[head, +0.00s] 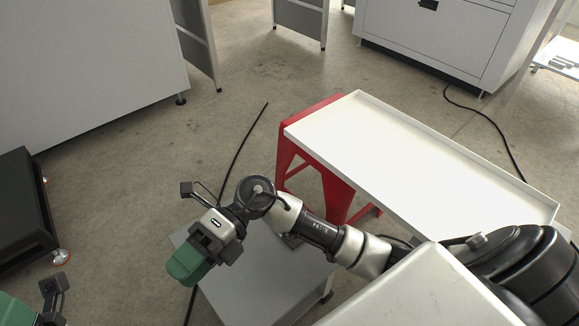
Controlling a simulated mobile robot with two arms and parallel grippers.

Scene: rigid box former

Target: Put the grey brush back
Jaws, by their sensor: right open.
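I cannot make out a grey brush anywhere in the head view. My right gripper (186,266), with green fingers, hangs over the left edge of a low grey surface and is open, with nothing visible in it. My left gripper (18,312) shows only in part at the bottom left corner. The frame edge cuts it off, so its jaws cannot be judged.
A long white tray-like top (400,160) with a raised rim stands on a red stand (337,196); its visible part is bare. The low grey surface (262,288) lies beneath my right arm. A black wheeled unit (22,215) stands left. Black cables (248,140) cross open floor.

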